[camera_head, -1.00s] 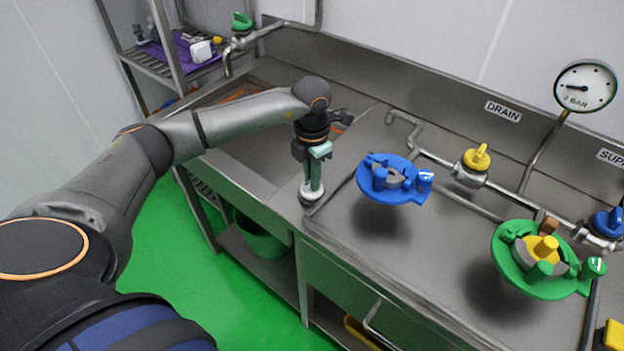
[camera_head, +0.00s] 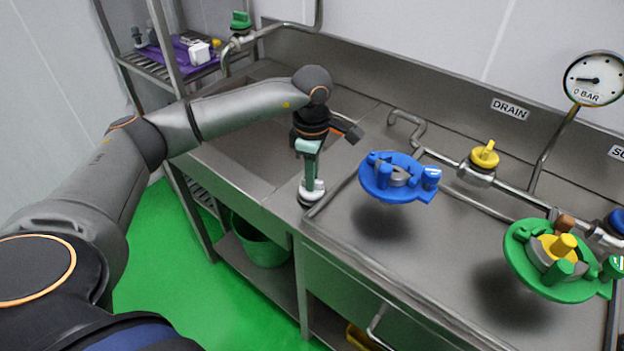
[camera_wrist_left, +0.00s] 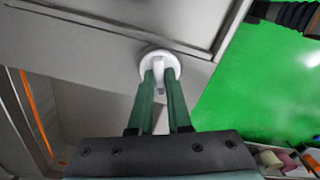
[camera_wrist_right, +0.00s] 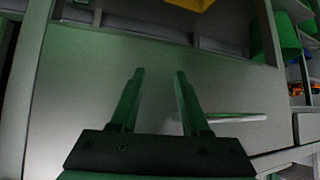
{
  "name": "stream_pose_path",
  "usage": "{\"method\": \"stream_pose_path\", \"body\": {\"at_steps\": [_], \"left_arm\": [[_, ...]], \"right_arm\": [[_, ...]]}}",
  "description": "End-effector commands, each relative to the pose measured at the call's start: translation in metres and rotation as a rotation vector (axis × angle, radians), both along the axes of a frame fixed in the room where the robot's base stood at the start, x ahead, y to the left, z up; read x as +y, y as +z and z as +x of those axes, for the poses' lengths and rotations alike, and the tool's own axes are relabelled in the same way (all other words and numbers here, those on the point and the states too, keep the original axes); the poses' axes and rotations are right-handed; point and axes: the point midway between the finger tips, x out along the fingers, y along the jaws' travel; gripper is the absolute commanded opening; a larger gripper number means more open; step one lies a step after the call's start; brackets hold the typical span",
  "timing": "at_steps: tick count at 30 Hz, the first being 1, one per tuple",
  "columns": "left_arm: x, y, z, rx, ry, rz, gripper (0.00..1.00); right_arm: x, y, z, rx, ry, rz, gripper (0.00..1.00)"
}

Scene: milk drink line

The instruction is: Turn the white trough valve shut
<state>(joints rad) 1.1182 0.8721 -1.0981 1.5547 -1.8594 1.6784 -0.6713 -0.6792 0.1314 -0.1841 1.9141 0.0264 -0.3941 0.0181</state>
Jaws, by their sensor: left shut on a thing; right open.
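The white trough valve (camera_head: 312,194) is a small round white knob on the front rim of the steel sink. My left gripper (camera_head: 312,184) points straight down on it, its pale green fingers shut on its handle. In the left wrist view, the white valve (camera_wrist_left: 159,55) has a raised bar across its round base, and the fingers of my left gripper (camera_wrist_left: 160,76) lie on both sides of that bar. The fingers partly hide the knob. My right gripper (camera_wrist_right: 160,75) is open and empty in front of a grey steel panel; it is not seen in the head view.
A blue fixture (camera_head: 398,178) and a green fixture (camera_head: 520,262) stand over the steel worktop right of the valve. A yellow valve (camera_head: 484,155) sits on the pipe behind. A green bucket (camera_head: 262,248) is below the sink. A gauge (camera_head: 595,80) reads 0 BAR.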

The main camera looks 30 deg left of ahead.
Motion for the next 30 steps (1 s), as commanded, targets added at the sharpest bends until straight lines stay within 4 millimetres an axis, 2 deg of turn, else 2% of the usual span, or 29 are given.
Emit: {"method": "stream_pose_path", "body": {"at_steps": [6, 15, 30], "left_arm": [[0.0002, 0.0000, 0.0009, -0.004, -0.175, 0.000, 0.00], [0.0000, 0.0004, 0.0005, -0.003, -0.335, -0.001, 0.00], [0.0000, 0.0014, 0.0006, -0.003, -0.397, 0.000, 0.00]], "right_arm": [[0.0007, -0.0093, -0.0005, 0.005, 0.002, 0.000, 0.46], [0.0049, -0.0110, 0.0014, 0.008, 0.008, 0.005, 0.46], [0.0083, -0.0070, 0.0058, -0.006, 0.014, 0.011, 0.46]]}}
